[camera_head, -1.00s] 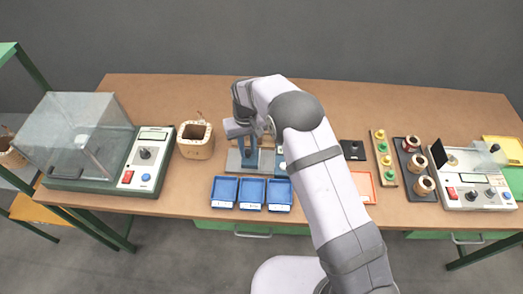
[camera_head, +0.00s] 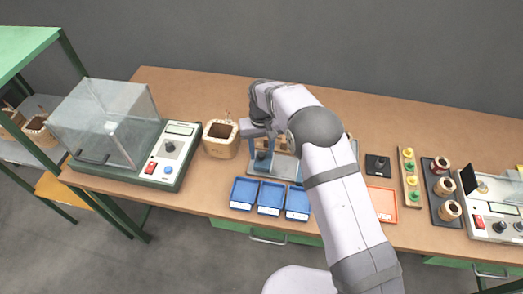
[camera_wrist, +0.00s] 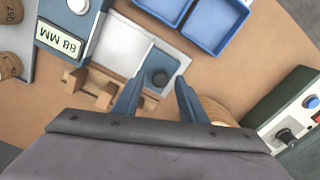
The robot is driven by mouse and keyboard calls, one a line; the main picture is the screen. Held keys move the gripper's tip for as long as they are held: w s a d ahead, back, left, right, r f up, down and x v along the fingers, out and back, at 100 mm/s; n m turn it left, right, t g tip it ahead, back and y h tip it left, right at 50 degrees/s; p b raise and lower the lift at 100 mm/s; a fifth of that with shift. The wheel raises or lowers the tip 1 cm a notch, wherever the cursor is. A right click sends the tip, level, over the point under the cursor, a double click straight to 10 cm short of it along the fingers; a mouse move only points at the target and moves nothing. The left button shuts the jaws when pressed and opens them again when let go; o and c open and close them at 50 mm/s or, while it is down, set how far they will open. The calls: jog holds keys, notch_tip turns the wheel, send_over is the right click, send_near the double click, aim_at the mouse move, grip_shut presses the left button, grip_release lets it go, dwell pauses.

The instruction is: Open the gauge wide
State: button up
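The gauge (camera_head: 285,174) stands behind the blue trays, partly hidden by my arm. My gripper (camera_wrist: 158,82) is open and empty. In the head view my gripper (camera_head: 257,136) points down over the gauge's left end.
A notched wooden piece (camera_wrist: 92,86) lies beside the gauge. Three blue trays (camera_head: 270,198) stand in front. A wooden pot (camera_head: 221,140) and a glass-covered tester (camera_head: 110,125) are to the left. An orange-rimmed tray (camera_head: 382,204) and coils (camera_head: 443,187) are to the right.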

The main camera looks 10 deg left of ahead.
aim_at(263, 155)
jog(key=shift+r+b, duration=1.15)
jog(key=shift+r, duration=2.45)
jog(key=shift+d+r, duration=0.15)
jog(key=shift+d, duration=0.15)
jog(key=s+d+r+m, duration=0.15)
jog(key=s+d, duration=0.25)
jog(key=d, duration=0.4)
jog(key=s+d+r+m, duration=0.1)
jog(key=s+d+r, duration=0.1)
jog(key=s+d, duration=0.5)
jog(key=s+d+f+m, duration=0.2)
jog(key=s+d, duration=0.9)
jog(key=s, duration=0.3)
jog(key=shift+s+f, duration=0.3)
jog(key=shift+f, duration=0.1)
